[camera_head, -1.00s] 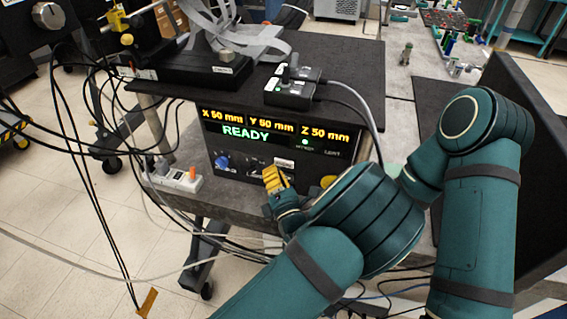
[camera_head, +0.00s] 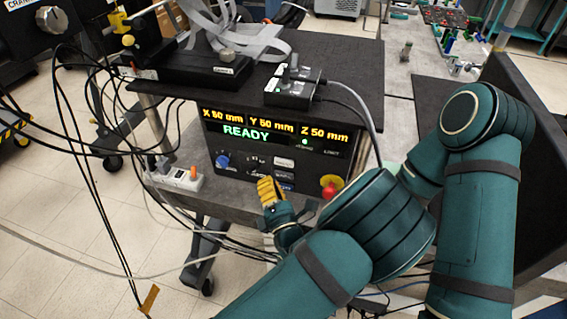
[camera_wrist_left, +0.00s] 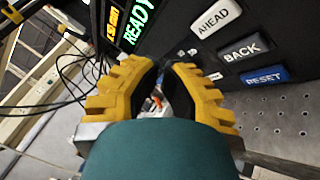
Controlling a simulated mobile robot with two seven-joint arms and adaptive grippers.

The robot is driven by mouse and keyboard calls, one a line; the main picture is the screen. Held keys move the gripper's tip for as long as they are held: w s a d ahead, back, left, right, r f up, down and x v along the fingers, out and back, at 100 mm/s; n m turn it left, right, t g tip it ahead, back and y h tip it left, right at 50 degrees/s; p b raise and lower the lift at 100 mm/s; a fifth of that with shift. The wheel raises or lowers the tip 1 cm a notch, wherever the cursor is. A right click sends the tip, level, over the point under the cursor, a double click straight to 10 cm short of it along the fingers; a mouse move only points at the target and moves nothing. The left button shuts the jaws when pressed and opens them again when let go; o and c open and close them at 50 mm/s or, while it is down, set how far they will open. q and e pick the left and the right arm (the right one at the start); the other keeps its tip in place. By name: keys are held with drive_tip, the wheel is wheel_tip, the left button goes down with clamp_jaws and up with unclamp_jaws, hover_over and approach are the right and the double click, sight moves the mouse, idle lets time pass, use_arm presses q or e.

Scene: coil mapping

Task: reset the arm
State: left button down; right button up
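The control box (camera_head: 235,168) shows READY and X, Y and Z at 50 mm on its display (camera_head: 262,134). My left gripper (camera_head: 267,188) is just in front of the box's lower front, left of the red knob. In the left wrist view its yellow fingers (camera_wrist_left: 166,70) stand apart with a narrow, empty gap. The RESET button lies right of the fingertips, clear of them. My right gripper is not in view.
The red knob with yellow base (camera_head: 330,188) sits at the box's lower right. A small black switch box (camera_head: 290,93) and grey ribbon cables (camera_head: 240,35) are on top. A white power strip (camera_head: 178,178) and loose black cables lie at the left. A black panel stands at the right.

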use_arm(q)
drive_tip(key=s+a+f+n+g+y, duration=0.5)
drive_tip(key=s+a+f+n+g, duration=0.7)
drive_tip(key=a+f+n+g, duration=0.4)
drive_tip(key=s+d+f+n+g+h, duration=0.2)
drive_tip(key=s+n+g+h, duration=0.15)
drive_tip(key=s+n, duration=0.2)
drive_tip(key=s+d+f+n+g+h, duration=0.1)
drive_tip(key=s+f+n+g+h, duration=0.1)
drive_tip(key=s+n+g+h, duration=0.3)
drive_tip(key=s+d+n+h, duration=0.2)
drive_tip(key=d+n+h, duration=0.25)
drive_tip(key=n, duration=0.25)
drive_tip(key=w+r+n+t+h, duration=0.1)
drive_tip(key=w+n+t+h, duration=0.1)
drive_tip(key=w+n+t, duration=0.5)
drive_tip(key=w+n, duration=0.2)
drive_tip(key=n, duration=0.4)
drive_tip(key=shift+r, duration=0.3)
